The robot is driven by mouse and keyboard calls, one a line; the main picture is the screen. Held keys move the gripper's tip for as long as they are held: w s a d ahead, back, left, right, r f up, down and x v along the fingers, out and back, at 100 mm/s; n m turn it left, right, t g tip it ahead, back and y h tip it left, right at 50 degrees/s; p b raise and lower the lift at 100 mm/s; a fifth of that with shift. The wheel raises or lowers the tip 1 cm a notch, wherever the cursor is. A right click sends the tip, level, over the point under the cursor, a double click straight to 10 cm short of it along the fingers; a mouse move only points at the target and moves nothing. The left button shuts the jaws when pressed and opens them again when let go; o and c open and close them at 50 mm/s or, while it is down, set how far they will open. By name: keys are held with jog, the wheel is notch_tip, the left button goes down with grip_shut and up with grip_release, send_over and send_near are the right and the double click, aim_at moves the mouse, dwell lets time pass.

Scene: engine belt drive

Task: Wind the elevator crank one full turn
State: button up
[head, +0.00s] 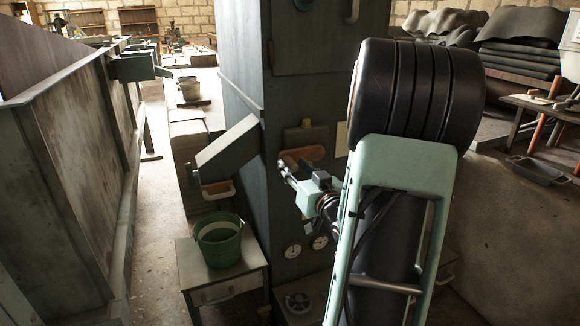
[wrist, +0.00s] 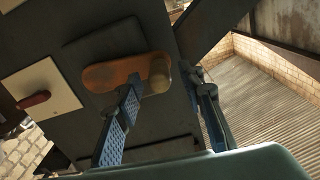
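The elevator crank (head: 303,156) is an orange-brown arm on the front of the tall dark cabinet. In the wrist view the crank arm (wrist: 108,75) lies across a dark plate, with a round tan knob (wrist: 159,78) at its right end. My gripper (head: 287,172) is at the crank's left end in the head view. In the wrist view my gripper (wrist: 166,82) is open, with blue-padded fingers either side of the knob in the picture. The left finger overlaps the crank arm. I cannot tell whether either finger touches, or how deep the knob sits between them.
A pale plate with a red handle (wrist: 36,100) is beside the crank. A tilted panel (head: 226,141) juts from the cabinet (head: 245,60) on the left. Below stands a small table (head: 222,285) with a green bucket (head: 219,240). Gauges (head: 320,242) sit under my gripper.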

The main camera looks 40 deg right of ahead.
jog(key=shift+x, duration=1.25)
grip_shut()
